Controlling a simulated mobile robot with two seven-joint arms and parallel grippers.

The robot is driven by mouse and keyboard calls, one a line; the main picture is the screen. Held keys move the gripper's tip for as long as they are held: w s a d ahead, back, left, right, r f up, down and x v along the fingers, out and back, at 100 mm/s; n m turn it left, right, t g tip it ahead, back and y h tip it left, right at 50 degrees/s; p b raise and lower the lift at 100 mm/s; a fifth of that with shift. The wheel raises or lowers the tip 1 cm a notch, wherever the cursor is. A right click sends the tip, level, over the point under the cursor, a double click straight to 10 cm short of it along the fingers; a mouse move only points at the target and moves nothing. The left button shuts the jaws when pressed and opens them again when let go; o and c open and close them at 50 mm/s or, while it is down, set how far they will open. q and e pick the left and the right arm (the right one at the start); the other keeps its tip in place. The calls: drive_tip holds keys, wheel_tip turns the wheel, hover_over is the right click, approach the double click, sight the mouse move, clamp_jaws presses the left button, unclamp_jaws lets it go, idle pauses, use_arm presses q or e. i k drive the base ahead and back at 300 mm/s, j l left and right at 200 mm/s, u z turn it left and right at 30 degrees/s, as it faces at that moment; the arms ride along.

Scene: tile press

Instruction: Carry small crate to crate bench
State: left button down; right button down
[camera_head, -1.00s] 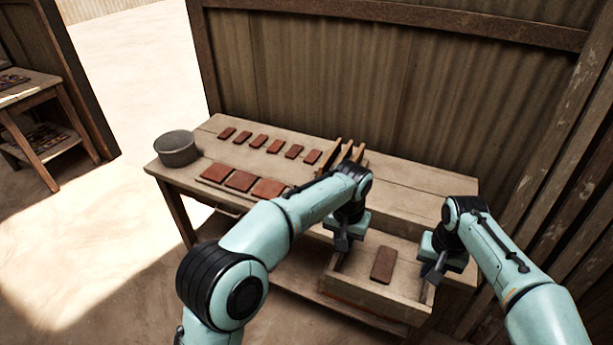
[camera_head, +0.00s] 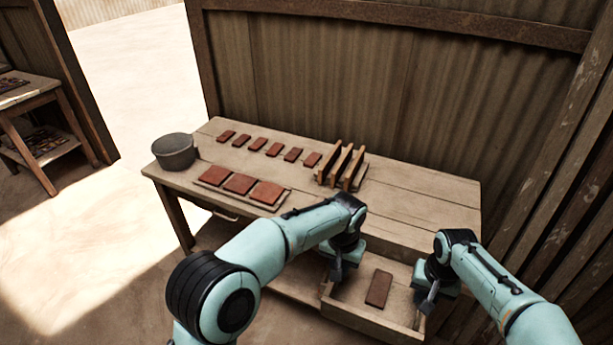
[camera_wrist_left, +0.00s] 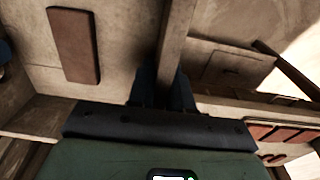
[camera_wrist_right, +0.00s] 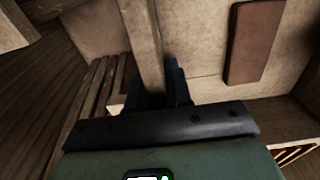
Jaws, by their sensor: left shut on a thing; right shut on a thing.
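The small crate (camera_head: 372,321) is a wooden box with low walls, held in front of the workbench at the lower right of the head view. One red-brown tile (camera_head: 379,289) lies flat on its floor; the tile also shows in the left wrist view (camera_wrist_left: 75,45) and the right wrist view (camera_wrist_right: 253,42). My left gripper (camera_head: 336,274) is shut on the crate's left wall (camera_wrist_left: 176,40). My right gripper (camera_head: 427,300) is shut on the crate's right wall (camera_wrist_right: 142,45). I cannot tell which bench is the crate bench.
The workbench (camera_head: 420,205) holds several small tiles (camera_head: 258,144), a board with three larger tiles (camera_head: 239,184), a wooden rack (camera_head: 342,165) and a grey pot (camera_head: 174,151). Another table (camera_head: 35,105) stands far left. Corrugated walls close the back and right; open floor lies left.

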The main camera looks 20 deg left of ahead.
sight(393, 224)
drive_tip(key=i, duration=0.95)
